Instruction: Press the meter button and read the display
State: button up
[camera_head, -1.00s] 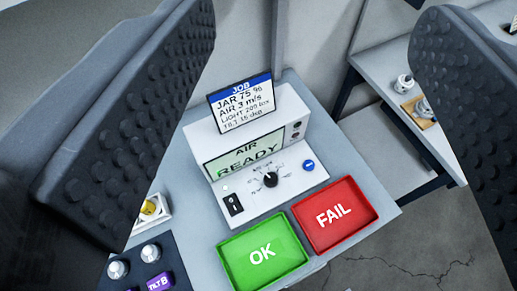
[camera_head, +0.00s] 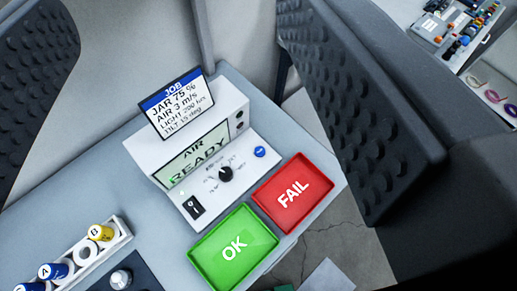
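The white meter (camera_head: 221,155) stands on the grey table, tilted in the picture. Its display (camera_head: 195,153) reads "AIR READY". On its sloped front are a black knob (camera_head: 226,173), a blue round button (camera_head: 260,152) and a black switch (camera_head: 194,208). A job card (camera_head: 177,104) on top reads "JAR 75 %, AIR 3 m/s, LIGHT 200 lux, TILT 15 deg". My gripper (camera_head: 200,110) is open and empty, its two textured fingers wide apart at left and right. It is not touching the meter.
A green OK tray (camera_head: 206,270) and a red FAIL tray (camera_head: 318,172) sit in front of the meter. A white rack (camera_head: 125,235) with labelled cylinders (camera_head: 101,233) is at lower left. Another table with small parts (camera_head: 455,30) is at upper right.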

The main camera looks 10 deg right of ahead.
dwell(0.3)
grip_shut()
dwell(1.6)
